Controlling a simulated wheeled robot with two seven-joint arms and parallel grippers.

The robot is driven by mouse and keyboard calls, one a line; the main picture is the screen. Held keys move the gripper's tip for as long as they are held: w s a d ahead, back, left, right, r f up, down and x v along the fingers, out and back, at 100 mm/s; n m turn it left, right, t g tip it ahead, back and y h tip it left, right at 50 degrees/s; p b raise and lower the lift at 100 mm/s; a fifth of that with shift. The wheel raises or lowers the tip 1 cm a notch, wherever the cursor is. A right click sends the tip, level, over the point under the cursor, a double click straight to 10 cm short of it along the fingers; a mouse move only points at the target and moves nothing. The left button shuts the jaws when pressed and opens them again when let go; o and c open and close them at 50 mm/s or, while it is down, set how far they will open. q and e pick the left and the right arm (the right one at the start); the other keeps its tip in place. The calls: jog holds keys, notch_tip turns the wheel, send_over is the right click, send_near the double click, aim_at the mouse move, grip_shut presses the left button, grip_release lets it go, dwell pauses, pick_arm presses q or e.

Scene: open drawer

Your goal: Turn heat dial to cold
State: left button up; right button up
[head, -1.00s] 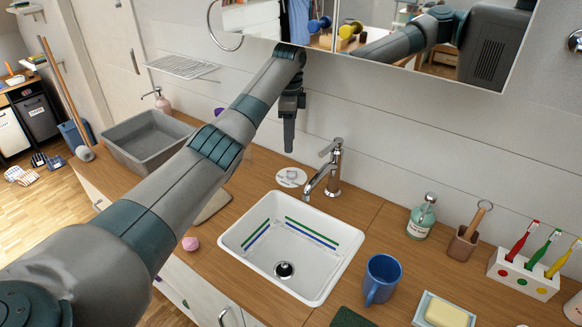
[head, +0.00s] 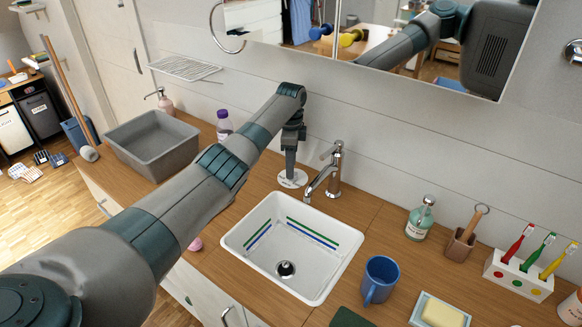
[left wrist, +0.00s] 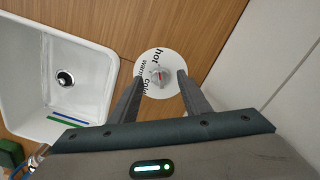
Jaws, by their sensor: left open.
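The heat dial (left wrist: 158,74) is a small grey knob with a red mark, in the middle of a round white plate (left wrist: 148,88) lettered hot, warm and cold. In the left wrist view the red mark points roughly toward the right finger, away from the words. In the head view the plate (head: 293,178) lies on the counter left of the tap, and my gripper hides the knob. My left gripper (head: 290,172) points down right over it. In the left wrist view the open fingers (left wrist: 158,78) stand on both sides of the knob, with gaps. My right gripper is not in view.
A white sink (head: 318,282) and chrome tap (head: 334,172) are close on the right. The wall and mirror (head: 350,32) are behind. A purple-capped bottle (head: 224,124) and grey basin (head: 150,143) stand on the left. A blue mug (head: 380,279) is at the front right.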

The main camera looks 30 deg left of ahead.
pick_arm(q)
jog(key=shift+f, duration=1.2)
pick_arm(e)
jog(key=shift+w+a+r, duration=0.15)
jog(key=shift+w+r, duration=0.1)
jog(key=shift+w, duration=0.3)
pick_arm(q)
jog(key=shift+c, duration=0.3)
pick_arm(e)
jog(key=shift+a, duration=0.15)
pick_arm(q)
jog(key=c, duration=0.9)
jog(key=shift+c, duration=0.2)
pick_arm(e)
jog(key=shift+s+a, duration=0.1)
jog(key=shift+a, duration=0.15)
